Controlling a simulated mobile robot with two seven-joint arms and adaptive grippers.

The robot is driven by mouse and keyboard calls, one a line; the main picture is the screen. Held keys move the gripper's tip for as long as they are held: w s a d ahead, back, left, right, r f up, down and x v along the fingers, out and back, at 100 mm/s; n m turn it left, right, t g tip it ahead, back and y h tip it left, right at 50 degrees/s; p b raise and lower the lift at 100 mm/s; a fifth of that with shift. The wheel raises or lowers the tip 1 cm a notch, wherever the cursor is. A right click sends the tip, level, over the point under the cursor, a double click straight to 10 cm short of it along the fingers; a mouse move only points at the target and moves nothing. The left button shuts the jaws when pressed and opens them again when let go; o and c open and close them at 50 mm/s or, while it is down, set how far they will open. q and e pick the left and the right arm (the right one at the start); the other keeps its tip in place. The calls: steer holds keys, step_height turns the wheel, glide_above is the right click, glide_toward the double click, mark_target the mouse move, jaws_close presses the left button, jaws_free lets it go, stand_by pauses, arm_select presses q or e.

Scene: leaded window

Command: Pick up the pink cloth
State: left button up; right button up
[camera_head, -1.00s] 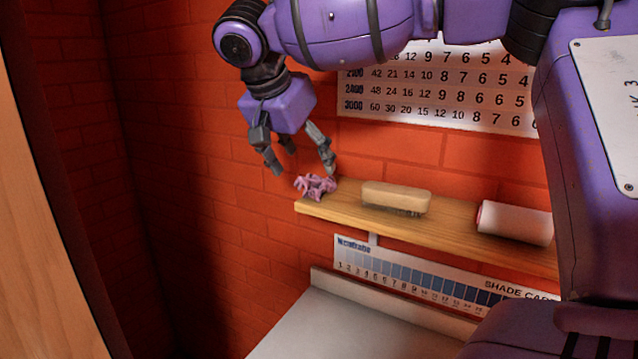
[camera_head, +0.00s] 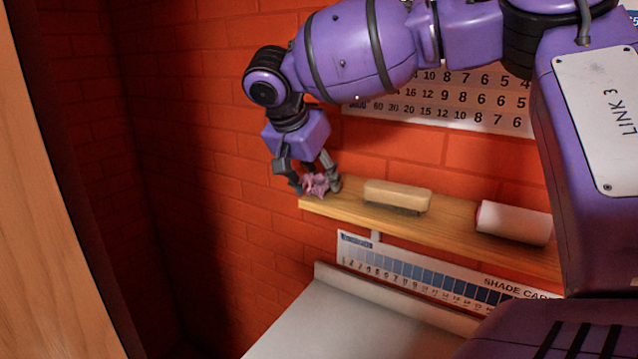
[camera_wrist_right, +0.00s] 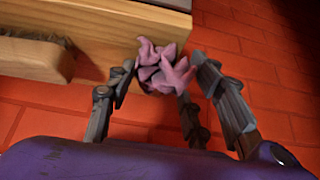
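The pink cloth (camera_head: 316,184) is a small crumpled bundle at the left end of the wooden shelf (camera_head: 470,220). My right gripper (camera_head: 318,187) reaches down over it, with fingers on both sides. In the right wrist view, the cloth (camera_wrist_right: 166,68) lies between the fingertips of my right gripper (camera_wrist_right: 165,72), which close in on its two sides and appear to touch it. The cloth is still at shelf level, by the shelf's end. My left gripper is not in view.
A wooden brush (camera_head: 397,196) lies on the shelf right of the cloth, with a white roll (camera_head: 514,223) further right. A brick wall (camera_head: 220,200) stands behind, with a number chart (camera_head: 450,100) above the shelf. A shade card (camera_head: 430,277) and a pale surface (camera_head: 340,325) are below.

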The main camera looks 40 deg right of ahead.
mark_target(322, 174)
stand_by(0.4)
steer(key=shift+r, duration=0.55)
steer(key=r, duration=0.2)
steer(key=shift+a+r, duration=0.25)
steer(key=shift+r, duration=0.05)
steer(key=s+a+r+b, duration=0.2)
steer(key=s+a+r, duration=0.4)
steer(key=a+r, duration=0.3)
steer(key=shift+s+a+r, duration=0.15)
steer(key=shift+s+a, duration=0.25)
steer(key=shift+a, duration=1)
